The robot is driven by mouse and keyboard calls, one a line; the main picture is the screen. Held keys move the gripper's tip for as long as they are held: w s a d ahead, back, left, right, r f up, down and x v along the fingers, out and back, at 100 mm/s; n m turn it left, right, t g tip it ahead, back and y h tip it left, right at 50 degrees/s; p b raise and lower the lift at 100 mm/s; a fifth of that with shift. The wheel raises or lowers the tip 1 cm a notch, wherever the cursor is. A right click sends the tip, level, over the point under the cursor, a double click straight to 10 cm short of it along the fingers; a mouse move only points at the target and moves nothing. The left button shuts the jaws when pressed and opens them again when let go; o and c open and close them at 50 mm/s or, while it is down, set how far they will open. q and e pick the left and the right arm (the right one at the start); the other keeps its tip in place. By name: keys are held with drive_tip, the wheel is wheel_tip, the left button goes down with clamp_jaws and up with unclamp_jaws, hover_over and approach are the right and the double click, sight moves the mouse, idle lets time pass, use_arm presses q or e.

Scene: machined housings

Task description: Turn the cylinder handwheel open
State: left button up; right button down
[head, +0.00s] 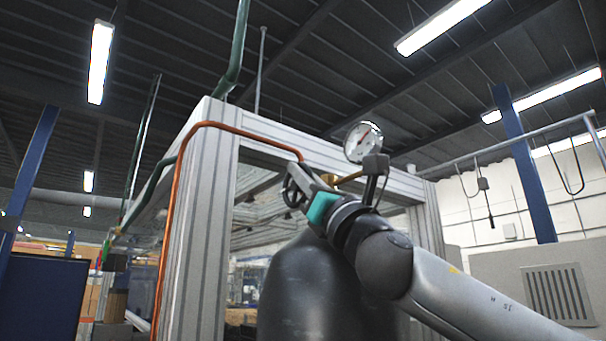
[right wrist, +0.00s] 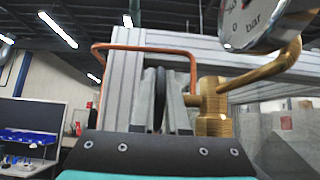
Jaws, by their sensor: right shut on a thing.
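The dark cylinder handwheel (head: 292,193) sits at the top of the black gas cylinder (head: 305,285), on the left side of its brass valve (head: 328,179). My right gripper (head: 303,179) reaches in from the right and is shut on the handwheel. In the right wrist view the handwheel (right wrist: 160,98) shows edge-on between the two grey fingers (right wrist: 161,108), left of the brass valve body (right wrist: 213,107). Much of the wheel is hidden by the fingers and wrist. How far it is turned cannot be told. My left gripper is not in view.
A round pressure gauge (head: 363,142) stands just above my right wrist, close to it. A grey aluminium frame (head: 200,215) with a copper pipe (head: 172,230) stands left of and behind the cylinder. A blue panel (head: 40,295) is at the far left.

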idle(0.4)
drive_tip(key=shift+a+r+g, duration=0.1)
drive_tip(key=shift+r+g, duration=0.1)
drive_tip(key=shift+g, duration=0.4)
drive_tip(key=shift+w+a+g+h, duration=0.1)
drive_tip(key=shift+a+g+h, duration=0.1)
drive_tip(key=shift+g+h, duration=0.65)
drive_tip(key=shift+w+g+h, duration=0.15)
drive_tip(key=shift+g+h, duration=0.1)
drive_tip(key=shift+h, duration=0.1)
drive_tip(key=c, duration=0.9)
unclamp_jaws()
drive_tip(key=shift+d, duration=0.1)
drive_tip(key=shift+d, duration=0.1)
